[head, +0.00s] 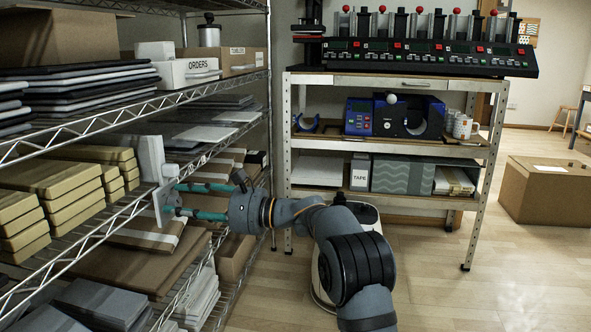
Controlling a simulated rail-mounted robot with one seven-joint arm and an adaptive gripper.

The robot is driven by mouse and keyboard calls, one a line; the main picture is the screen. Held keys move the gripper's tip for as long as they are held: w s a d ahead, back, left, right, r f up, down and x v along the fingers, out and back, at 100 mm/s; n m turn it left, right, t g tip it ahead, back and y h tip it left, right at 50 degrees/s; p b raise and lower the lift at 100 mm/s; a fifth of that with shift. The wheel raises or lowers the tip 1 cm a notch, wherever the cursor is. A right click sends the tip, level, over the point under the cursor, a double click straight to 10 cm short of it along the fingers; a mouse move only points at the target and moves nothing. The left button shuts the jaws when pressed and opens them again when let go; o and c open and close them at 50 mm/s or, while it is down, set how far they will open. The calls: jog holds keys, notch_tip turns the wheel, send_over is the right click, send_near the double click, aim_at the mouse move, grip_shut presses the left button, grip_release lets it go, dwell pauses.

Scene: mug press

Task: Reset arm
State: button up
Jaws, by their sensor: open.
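My arm reaches left from the bottom centre in the head view. My gripper (174,200) is at its end, beside the wire shelving. Its two teal fingers are spread apart and point left. A white and pale grey block with a flat plate (152,163) stands at the shelf edge, right at the fingertips. I cannot tell whether the fingers touch it. The blue mug press (405,116) sits on the middle shelf of the metal cart, well to the right of my gripper.
Wire shelving (105,112) on the left holds gold boxes (52,177), folded cardboard and stacked sheets. The metal cart (480,158) carries a row of machines (420,52) with red knobs. A cardboard box (550,190) sits on the right. The floor at lower right is clear.

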jog(key=s+d, duration=0.2)
jog(key=d, duration=0.9)
jog(key=a, duration=0.3)
jog(key=w+a, duration=0.1)
jog(key=a, duration=0.3)
jog(key=w+a, duration=0.1)
jog(key=a, duration=0.3)
jog(key=shift+a, duration=0.15)
jog(key=m+p, duration=0.1)
jog(key=p, duration=0.1)
jog(key=shift+w+r+p, duration=0.1)
jog(key=shift+r+p, duration=0.2)
jog(key=shift+r, duration=0.05)
jog(key=m+p, duration=0.2)
jog(key=shift+r+p, duration=0.1)
jog(key=shift+p, duration=0.3)
jog(key=m+p, duration=0.5)
jog(key=shift+p, duration=0.4)
jog(key=m+p, duration=0.4)
jog(key=shift+m, duration=0.4)
jog(key=shift+d+m+p, duration=0.3)
jog(key=shift+m+p, duration=0.25)
jog(key=shift+m, duration=0.15)
jog(key=s+d, duration=0.1)
jog(key=d, duration=0.7)
jog(key=shift+s+f, duration=0.35)
jog(key=shift+f, duration=0.1)
jog(key=shift+f, duration=0.1)
